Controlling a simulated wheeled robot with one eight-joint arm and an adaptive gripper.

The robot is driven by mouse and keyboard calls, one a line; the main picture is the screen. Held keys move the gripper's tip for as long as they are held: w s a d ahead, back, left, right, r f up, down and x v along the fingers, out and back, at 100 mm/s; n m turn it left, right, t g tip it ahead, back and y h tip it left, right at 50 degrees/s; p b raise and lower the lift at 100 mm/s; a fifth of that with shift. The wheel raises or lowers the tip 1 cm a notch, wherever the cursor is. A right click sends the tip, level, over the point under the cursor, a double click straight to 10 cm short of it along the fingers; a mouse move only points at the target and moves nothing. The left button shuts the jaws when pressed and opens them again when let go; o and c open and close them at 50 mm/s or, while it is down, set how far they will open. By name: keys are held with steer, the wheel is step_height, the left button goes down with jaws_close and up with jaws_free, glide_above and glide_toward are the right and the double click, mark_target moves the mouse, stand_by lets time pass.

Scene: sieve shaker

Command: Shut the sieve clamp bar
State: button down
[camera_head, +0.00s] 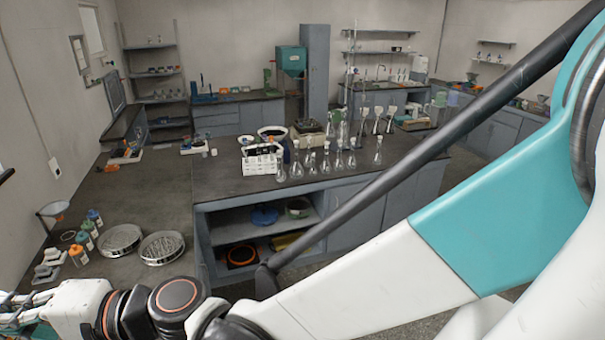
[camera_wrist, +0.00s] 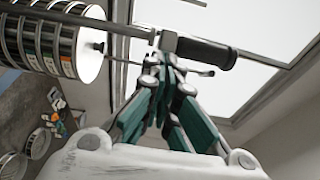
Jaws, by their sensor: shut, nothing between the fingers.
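The clamp bar (camera_wrist: 125,27) is a grey rod running across beside the stack to a metal block and a black handle (camera_wrist: 205,52). My gripper (camera_wrist: 168,62) has its teal fingers together and empty, with the tips just below the block and the handle's left end. I cannot tell whether they touch. In the head view, my gripper is at the lower left edge, partly cut off. I cannot make out the clamp bar there.
A thin rod (camera_wrist: 135,63) runs below the bar near my fingers. A bright window or panel (camera_wrist: 270,85) lies behind. In the head view, two round sieves (camera_head: 162,247) and several bottles (camera_head: 79,255) stand on the left bench (camera_head: 150,205). A central bench holds glassware.

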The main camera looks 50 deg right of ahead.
steer(key=a, duration=0.1)
steer(key=s+a, duration=0.1)
steer(key=a, duration=0.2)
steer(key=shift+s+a, duration=0.25)
steer(key=shift+s, duration=0.1)
stand_by(0.3)
